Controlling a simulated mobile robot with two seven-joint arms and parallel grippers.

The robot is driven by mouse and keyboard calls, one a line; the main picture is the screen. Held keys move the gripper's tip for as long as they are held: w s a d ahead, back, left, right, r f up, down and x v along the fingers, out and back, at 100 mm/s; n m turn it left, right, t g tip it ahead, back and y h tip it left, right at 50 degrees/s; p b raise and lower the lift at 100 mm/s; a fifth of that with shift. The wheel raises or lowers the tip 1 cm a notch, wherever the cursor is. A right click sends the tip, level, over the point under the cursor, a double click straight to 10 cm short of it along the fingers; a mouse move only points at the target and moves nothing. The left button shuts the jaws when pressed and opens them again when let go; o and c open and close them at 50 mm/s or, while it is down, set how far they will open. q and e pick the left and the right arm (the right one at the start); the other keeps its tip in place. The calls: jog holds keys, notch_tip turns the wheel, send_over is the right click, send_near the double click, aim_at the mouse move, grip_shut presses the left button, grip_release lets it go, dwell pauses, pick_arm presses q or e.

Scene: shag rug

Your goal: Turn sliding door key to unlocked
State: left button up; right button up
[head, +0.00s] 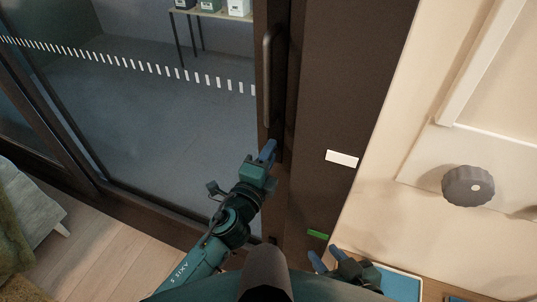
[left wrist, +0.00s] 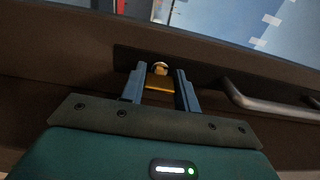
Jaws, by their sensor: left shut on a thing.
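The sliding door (head: 150,120) is a glass panel in a dark brown frame. In the left wrist view, a small brass-coloured key (left wrist: 158,83) with a round, shiny part behind it sits at the dark lock plate on the door frame. My left gripper (left wrist: 160,85) is shut on the key, one blue finger on each side. In the head view, my left gripper (head: 267,150) is against the door's edge below the handle and hides the key. My right gripper (head: 327,257) is low at the right, its fingers apart and empty. The key's turn angle is hard to tell.
A long vertical handle (head: 267,80) stands above my left gripper. A white label (head: 341,158) and a green strip (head: 317,234) are on the dark frame. A blue tray (head: 400,283) lies near my right gripper.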

pick_arm(q)
jog(key=shift+r, duration=0.15)
jog(key=o, duration=1)
